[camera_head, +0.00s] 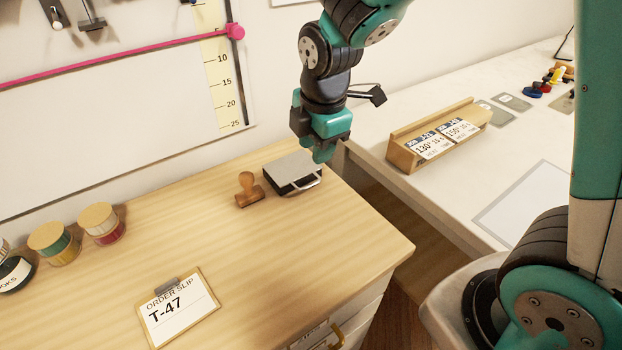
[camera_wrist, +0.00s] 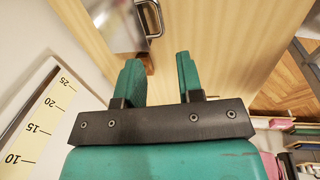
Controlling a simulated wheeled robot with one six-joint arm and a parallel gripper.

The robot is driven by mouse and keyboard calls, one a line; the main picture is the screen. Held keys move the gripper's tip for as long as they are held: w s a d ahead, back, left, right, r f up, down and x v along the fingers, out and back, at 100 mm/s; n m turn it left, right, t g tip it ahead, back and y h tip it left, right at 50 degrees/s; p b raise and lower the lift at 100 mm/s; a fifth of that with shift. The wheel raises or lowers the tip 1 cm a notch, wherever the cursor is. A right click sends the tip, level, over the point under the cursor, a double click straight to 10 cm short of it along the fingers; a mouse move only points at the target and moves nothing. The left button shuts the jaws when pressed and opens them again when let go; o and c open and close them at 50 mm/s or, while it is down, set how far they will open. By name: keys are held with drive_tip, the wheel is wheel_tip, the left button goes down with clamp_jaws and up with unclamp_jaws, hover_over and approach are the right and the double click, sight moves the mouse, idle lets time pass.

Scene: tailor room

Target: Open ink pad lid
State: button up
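The ink pad (camera_head: 288,180) lies on the wooden counter near its back right, with a dark base under a grey lid (camera_head: 291,165). The lid looks shut. A light handle (camera_head: 308,183) sticks out at its front right. In the wrist view the lid (camera_wrist: 116,27) and the metal handle (camera_wrist: 151,17) show at the top edge, beyond my fingertips. My gripper (camera_head: 323,156) is above the counter, just beyond the pad's right end and apart from it. In the wrist view my gripper (camera_wrist: 157,62) is open, with nothing held between its fingers.
A wooden stamp (camera_head: 247,190) stands just left of the pad. An order slip clipboard (camera_head: 178,307) and thread spools (camera_head: 102,223) lie further left. A wall with a ruler (camera_head: 220,75) is behind. A white table with a wooden card holder (camera_head: 405,158) is on the right.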

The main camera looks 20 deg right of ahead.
sight(311, 186)
drive_tip(key=f, duration=0.3)
drive_tip(key=w+f, duration=0.1)
drive_tip(key=f, duration=0.5)
drive_tip(key=shift+w+a+f, duration=0.15)
drive_tip(key=shift+w+f, duration=0.15)
drive_tip(key=shift+f, duration=0.05)
clamp_jaws()
